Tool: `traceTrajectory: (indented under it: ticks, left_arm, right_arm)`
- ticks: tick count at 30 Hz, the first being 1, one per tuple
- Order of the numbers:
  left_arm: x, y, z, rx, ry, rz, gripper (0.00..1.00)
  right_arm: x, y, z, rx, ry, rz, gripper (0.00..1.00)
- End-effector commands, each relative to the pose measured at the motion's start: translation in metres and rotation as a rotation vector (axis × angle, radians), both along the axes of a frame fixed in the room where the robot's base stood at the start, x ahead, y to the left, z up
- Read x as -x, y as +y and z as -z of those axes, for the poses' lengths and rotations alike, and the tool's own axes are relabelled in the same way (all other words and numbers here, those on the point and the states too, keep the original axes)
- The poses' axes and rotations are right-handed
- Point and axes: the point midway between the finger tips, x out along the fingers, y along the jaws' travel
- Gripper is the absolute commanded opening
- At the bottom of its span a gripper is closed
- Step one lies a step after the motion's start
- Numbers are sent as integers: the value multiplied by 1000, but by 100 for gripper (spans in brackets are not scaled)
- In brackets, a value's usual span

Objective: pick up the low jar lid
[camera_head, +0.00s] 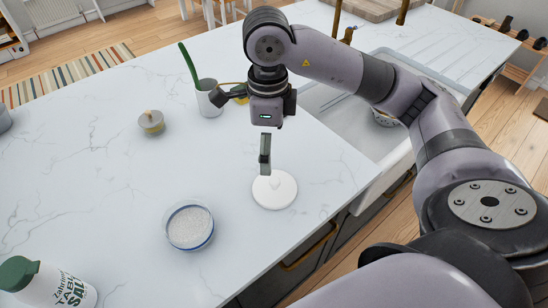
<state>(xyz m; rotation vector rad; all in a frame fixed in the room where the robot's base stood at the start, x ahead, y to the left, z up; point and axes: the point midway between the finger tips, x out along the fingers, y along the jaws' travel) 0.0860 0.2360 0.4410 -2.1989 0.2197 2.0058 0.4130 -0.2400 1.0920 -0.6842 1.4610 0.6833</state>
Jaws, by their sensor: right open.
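The low jar lid (275,191) is a round white disc with a small raised part near its middle, lying flat on the marble counter near its right edge. A low round jar (190,228) with a blue rim stands to its left, open and full of white grains. My right gripper (264,155) points down just over the lid, open and empty. A dark finger pad overlaps the lid's far edge in the picture; I cannot tell whether it touches. My left gripper is not in view.
A white cup (209,98) with utensils stands behind my right gripper. A small lidded pot (151,122) is at the left, and a salt bottle (45,284) at the lower left. A sink (350,122) lies to the right. The counter's left middle is clear.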

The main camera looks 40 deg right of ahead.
Motion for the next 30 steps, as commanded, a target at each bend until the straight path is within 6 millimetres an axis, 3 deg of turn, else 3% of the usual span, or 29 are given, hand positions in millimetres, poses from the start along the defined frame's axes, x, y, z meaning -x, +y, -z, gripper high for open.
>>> traceTrajectory:
  ticks: [10, 20, 30]
  left_arm:
    - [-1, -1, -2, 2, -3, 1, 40]
    - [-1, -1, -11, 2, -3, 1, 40]
    - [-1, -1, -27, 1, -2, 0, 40]
  right_arm:
    - [2, 0, 61, 0, 5, 0, 100]
    - [2, -3, 87, 0, 3, 2, 100]
    - [5, -11, 130, 0, 1, 0, 100]
